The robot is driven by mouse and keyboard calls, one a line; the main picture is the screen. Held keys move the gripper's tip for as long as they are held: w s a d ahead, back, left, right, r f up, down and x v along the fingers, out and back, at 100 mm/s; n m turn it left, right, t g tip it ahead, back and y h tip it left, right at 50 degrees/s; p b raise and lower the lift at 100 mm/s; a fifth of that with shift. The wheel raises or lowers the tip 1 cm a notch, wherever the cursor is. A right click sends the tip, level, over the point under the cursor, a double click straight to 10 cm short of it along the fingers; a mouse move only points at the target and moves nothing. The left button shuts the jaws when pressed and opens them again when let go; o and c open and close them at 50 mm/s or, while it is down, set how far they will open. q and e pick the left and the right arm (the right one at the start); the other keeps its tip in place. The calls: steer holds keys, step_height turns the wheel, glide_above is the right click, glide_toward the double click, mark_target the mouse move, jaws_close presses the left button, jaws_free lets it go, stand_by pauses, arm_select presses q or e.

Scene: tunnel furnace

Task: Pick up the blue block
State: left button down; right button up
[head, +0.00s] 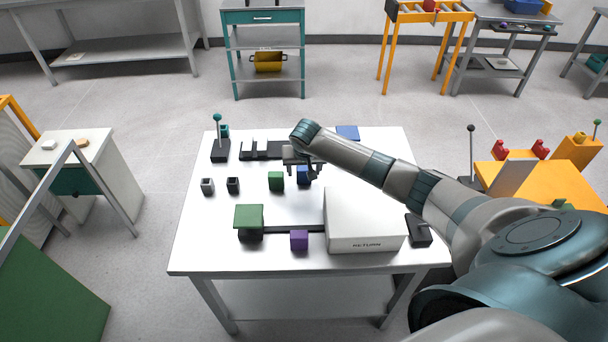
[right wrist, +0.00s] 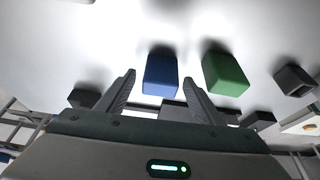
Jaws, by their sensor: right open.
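The blue block (head: 303,179) stands on the white table (head: 240,215), partly hidden behind my right gripper (head: 301,167). In the right wrist view the blue block (right wrist: 160,74) shows beyond and between the two spread fingers of my right gripper (right wrist: 160,88). The gripper is open, with nothing held; I cannot tell how deep the fingers reach around the block. A green block (head: 276,181) stands just left of the blue one, and it also shows in the right wrist view (right wrist: 225,74). My left gripper is in neither view.
A white box marked RETURN (head: 365,242) stands at the front right of the table. Small dark sockets (head: 233,185), a lever (head: 219,145) and a blue pad (head: 347,132) lie around the edges.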

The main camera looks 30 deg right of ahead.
mark_target(304, 167)
steer(key=c, duration=1.2)
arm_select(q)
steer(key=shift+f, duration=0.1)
arm_select(e)
steer(key=shift+r, duration=0.15)
